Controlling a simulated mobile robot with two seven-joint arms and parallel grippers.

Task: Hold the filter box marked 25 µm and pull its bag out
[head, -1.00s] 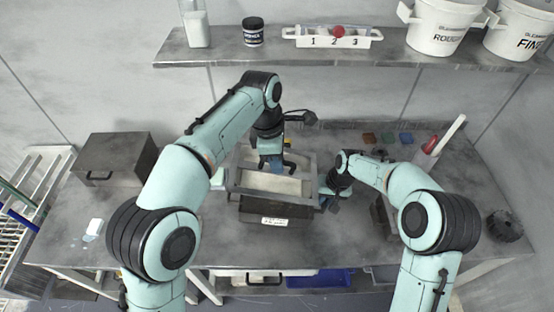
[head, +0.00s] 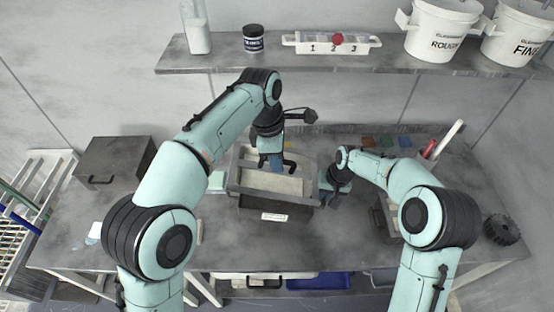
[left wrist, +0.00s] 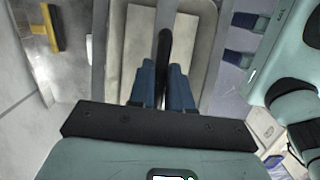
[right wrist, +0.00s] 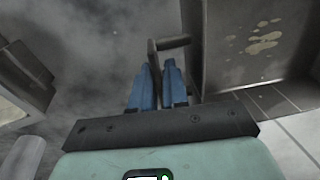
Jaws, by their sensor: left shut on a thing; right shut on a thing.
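A grey filter box (head: 233,183) stands at the middle of the table with a pale label (head: 274,216) on its front, too small to read. A cream filter bag (head: 262,181) sits inside its rim; it also shows in the left wrist view (left wrist: 130,50). My left gripper (head: 273,165) points down over the bag, its blue fingers shut on a black handle (left wrist: 164,50). My right gripper (head: 324,192) is at the box's right side. In the right wrist view its fingers are shut on a dark side handle (right wrist: 171,42) beside the box wall (right wrist: 250,40).
A closed dark box (head: 115,160) stands at the left, and another box (head: 381,217) is partly hidden behind my right arm. A dark cogged part (head: 501,229) lies at the far right. The shelf (head: 370,59) above holds a numbered tray and white buckets. The table front is clear.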

